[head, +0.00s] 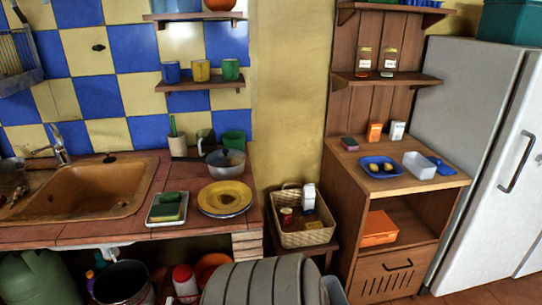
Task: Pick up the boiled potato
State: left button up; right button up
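Two small yellowish-brown rounded pieces (376,167) lie on a blue plate (367,171) on the wooden cabinet at the right. They look like potatoes, but they are too small to tell for sure. Neither of my grippers shows in the head view, and nothing is seen holding or touching the pieces.
A white tub (420,165) and a blue item (441,166) sit right of the plate; small boxes (375,131) stand behind it. A shelf (385,79) hangs above. The fridge (478,130) stands at the right. A basket (303,236) sits left of the cabinet.

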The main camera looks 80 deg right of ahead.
aim_at(388, 167)
jog(key=z, duration=3.6)
